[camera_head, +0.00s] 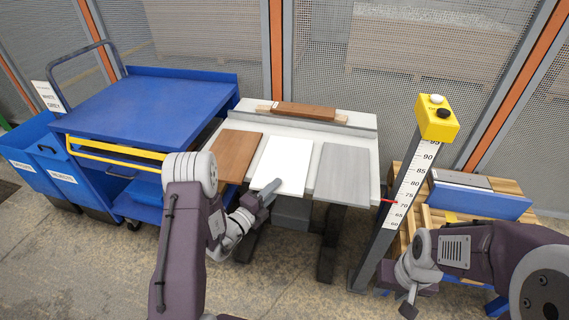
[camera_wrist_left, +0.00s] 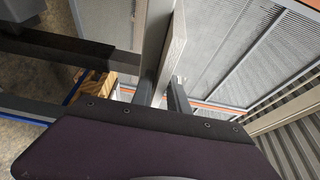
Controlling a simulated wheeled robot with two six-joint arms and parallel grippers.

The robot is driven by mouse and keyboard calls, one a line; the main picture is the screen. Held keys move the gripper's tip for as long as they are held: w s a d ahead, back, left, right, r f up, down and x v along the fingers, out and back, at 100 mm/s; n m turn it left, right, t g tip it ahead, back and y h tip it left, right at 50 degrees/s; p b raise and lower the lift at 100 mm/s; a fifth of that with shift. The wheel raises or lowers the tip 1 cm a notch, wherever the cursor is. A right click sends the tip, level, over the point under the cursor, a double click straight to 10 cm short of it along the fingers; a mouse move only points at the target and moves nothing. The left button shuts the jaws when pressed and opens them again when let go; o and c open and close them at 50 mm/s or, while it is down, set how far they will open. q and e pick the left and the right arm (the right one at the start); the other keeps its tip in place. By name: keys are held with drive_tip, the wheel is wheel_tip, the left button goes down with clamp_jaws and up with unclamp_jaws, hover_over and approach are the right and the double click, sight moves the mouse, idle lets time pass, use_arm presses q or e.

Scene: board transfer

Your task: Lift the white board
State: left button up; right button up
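The white board (camera_head: 284,163) lies flat on the light worktable (camera_head: 358,150), between a brown board (camera_head: 236,154) and a grey board (camera_head: 342,172). My left gripper (camera_head: 271,188) is at the white board's front edge, near its left corner. In the left wrist view a pale board edge (camera_wrist_left: 174,45) runs between the two dark fingers of my left gripper (camera_wrist_left: 164,97). The fingers look apart, with a gap beside the board. My right gripper (camera_head: 409,304) hangs low at the right, away from the boards; its fingers are too small to judge.
A yellow-topped measuring post (camera_head: 410,180) stands right of the table. A blue cart (camera_head: 150,105) and labelled blue bins (camera_head: 50,165) are at the left. A wooden bench (camera_head: 500,187) with a blue block is at the right. A brown bar (camera_head: 304,111) lies at the table's back.

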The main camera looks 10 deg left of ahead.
use_arm(q)
clamp_jaws()
idle(1.1)
